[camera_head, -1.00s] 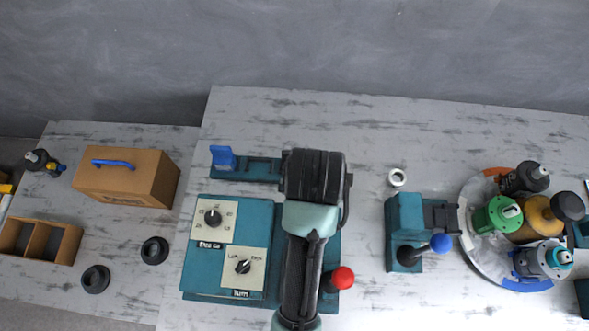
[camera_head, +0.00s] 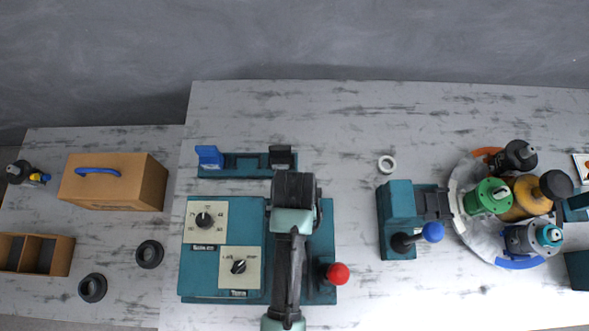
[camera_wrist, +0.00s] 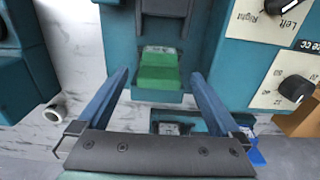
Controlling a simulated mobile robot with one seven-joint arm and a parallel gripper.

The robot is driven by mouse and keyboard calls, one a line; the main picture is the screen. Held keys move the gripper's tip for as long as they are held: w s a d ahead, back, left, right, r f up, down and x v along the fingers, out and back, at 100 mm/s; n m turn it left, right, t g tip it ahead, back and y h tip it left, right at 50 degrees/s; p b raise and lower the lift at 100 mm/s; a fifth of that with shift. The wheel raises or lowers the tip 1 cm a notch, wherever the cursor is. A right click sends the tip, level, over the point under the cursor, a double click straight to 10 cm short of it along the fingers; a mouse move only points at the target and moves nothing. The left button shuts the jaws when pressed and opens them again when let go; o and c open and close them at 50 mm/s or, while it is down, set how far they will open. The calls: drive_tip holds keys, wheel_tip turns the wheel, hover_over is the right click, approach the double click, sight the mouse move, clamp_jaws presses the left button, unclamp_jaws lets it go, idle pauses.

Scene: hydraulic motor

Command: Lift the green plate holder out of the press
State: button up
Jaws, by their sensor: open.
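The green plate holder (camera_wrist: 158,70) sits in a recess of the teal press (camera_wrist: 205,45), in the upper middle of the wrist view. My gripper (camera_wrist: 160,76) is open, with one blue finger to each side of the holder in the picture. No contact with it can be seen, and the height gap is hard to tell. In the head view my gripper and arm (camera_head: 293,200) hang over the press (camera_head: 319,250) and hide the holder.
The press has a red-knobbed lever (camera_head: 337,273) and a control panel (camera_head: 205,222) with dials. A teal rail (camera_head: 245,165) lies behind it. To the right stand a teal device with a blue knob (camera_head: 433,231), a white ring (camera_head: 387,164) and a round tray (camera_head: 462,215) of motor parts.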

wheel_tip(320, 180, down, 3)
drive_tip(key=shift+s+f, duration=0.1)
drive_tip(key=shift+f, duration=0.05)
drive_tip(key=c, duration=1.4)
